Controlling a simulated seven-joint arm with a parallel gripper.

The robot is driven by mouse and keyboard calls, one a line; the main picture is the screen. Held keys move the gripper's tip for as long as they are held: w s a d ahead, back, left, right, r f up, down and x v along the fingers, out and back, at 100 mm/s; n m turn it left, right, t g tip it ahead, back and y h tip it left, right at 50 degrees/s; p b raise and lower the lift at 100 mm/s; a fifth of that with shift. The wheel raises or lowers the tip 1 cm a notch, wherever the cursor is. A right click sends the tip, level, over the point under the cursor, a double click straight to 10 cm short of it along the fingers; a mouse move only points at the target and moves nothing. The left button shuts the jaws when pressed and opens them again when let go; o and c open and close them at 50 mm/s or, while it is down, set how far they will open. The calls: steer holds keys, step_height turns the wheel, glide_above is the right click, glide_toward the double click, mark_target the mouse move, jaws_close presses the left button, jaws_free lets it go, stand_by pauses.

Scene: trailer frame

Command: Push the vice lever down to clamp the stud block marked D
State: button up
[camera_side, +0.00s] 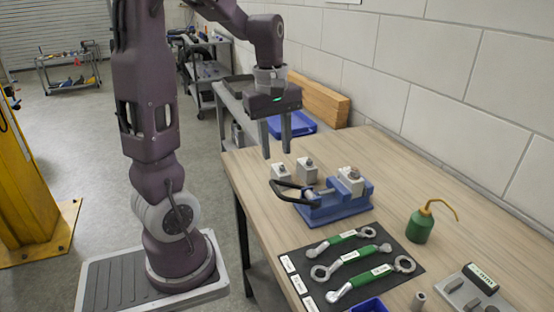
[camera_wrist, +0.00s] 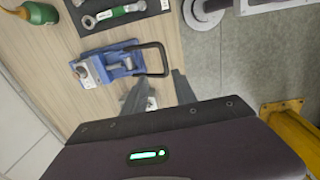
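The blue vice (camera_side: 330,210) stands on the wooden bench, and it also shows in the wrist view (camera_wrist: 122,70). Its black loop lever (camera_side: 284,197) sticks out on the left side in the side view; the loop shows in the wrist view (camera_wrist: 164,60). A pale stud block (camera_side: 350,182) sits at the vice's right end and in the wrist view (camera_wrist: 86,72). I cannot read a letter on it. My gripper (camera_side: 277,154) points down, open and empty, above and behind the lever, apart from it. Its two fingers also show in the wrist view (camera_wrist: 160,78).
Two more pale stud blocks (camera_side: 307,170) (camera_side: 281,174) stand behind the vice. A dark mat (camera_side: 300,262) with green-handled wrenches (camera_side: 350,256) lies in front. A green oil can (camera_side: 419,227) stands to the right. A blue tray (camera_side: 292,126) and wooden beam (camera_side: 320,100) are at the back.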

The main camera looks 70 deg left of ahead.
steer(key=shift+r, duration=0.15)
steer(key=shift+c, duration=0.6)
steer(key=shift+g, duration=0.8)
steer(key=r, duration=0.2)
steer(key=w+r, duration=0.1)
steer(key=r, duration=0.2)
steer(key=shift+w, duration=0.1)
jaws_close()
glide_toward(275, 187)
step_height(275, 187, down, 7)
steer(key=shift+r, duration=0.1)
steer(key=s+f, duration=0.2)
steer(key=f, duration=0.1)
steer(key=shift+s+f, duration=0.2)
steer(key=shift+s, duration=0.15)
